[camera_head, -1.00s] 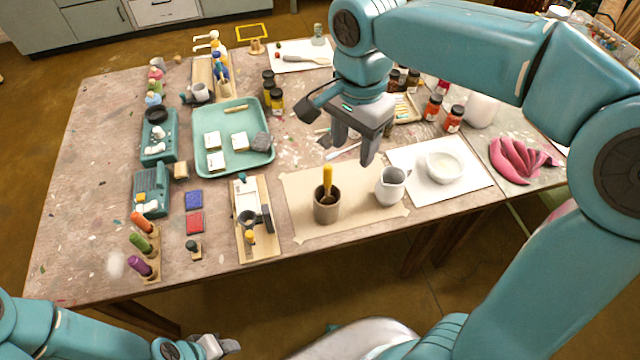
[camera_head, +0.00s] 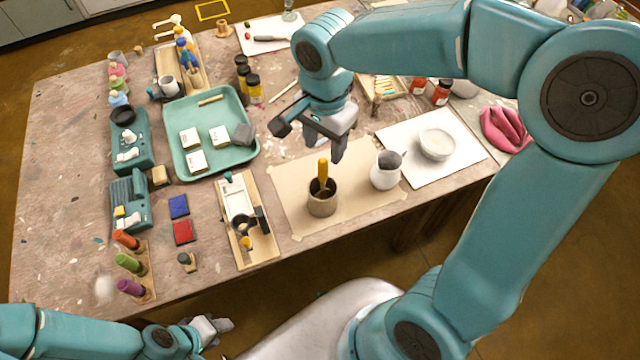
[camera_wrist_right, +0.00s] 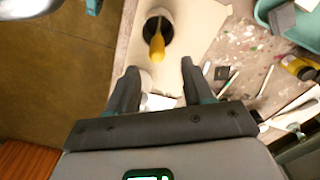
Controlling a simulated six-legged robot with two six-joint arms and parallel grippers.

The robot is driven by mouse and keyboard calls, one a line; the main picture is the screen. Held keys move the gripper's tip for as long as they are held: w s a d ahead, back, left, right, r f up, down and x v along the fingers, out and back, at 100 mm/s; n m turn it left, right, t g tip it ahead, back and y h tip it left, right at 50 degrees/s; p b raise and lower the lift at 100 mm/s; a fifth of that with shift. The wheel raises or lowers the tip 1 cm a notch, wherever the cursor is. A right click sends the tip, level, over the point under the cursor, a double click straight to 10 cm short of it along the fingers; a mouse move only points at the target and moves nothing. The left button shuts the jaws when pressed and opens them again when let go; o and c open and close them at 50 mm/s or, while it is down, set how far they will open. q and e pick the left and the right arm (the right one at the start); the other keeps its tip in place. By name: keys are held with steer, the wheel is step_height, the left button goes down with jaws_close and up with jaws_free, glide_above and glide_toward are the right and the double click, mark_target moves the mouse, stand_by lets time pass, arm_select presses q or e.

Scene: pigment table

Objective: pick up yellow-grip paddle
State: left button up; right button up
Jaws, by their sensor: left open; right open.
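The yellow-grip paddle (camera_head: 323,171) stands in a brown-grey cup (camera_head: 322,203), its yellow handle up and its lower end hidden inside. The cup is on a tan paper sheet near the table's front edge. My right gripper (camera_head: 324,152) is open and empty, above and behind the cup in the head view. In the right wrist view the yellow grip (camera_wrist_right: 157,46) and the cup (camera_wrist_right: 153,23) lie beyond the gap between the open fingers (camera_wrist_right: 158,75), and nothing is between them. My left gripper (camera_head: 216,329) is low at the front, away from the table top.
A white jug (camera_head: 384,176) stands just right of the cup. A white bowl (camera_head: 437,144) rests on a white sheet further right. A wooden stand (camera_head: 263,243) is to the left, with a teal tray (camera_head: 175,153) behind it. Bare tan paper surrounds the cup.

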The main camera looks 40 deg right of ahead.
mark_target(323, 170)
steer(key=shift+f, duration=0.8)
steer(key=shift+s+d+f, duration=0.1)
steer(key=shift+s+f, duration=0.15)
steer(key=shift+f, duration=0.25)
steer(key=f, duration=0.5)
steer(key=shift+a, duration=0.3)
jaws_close()
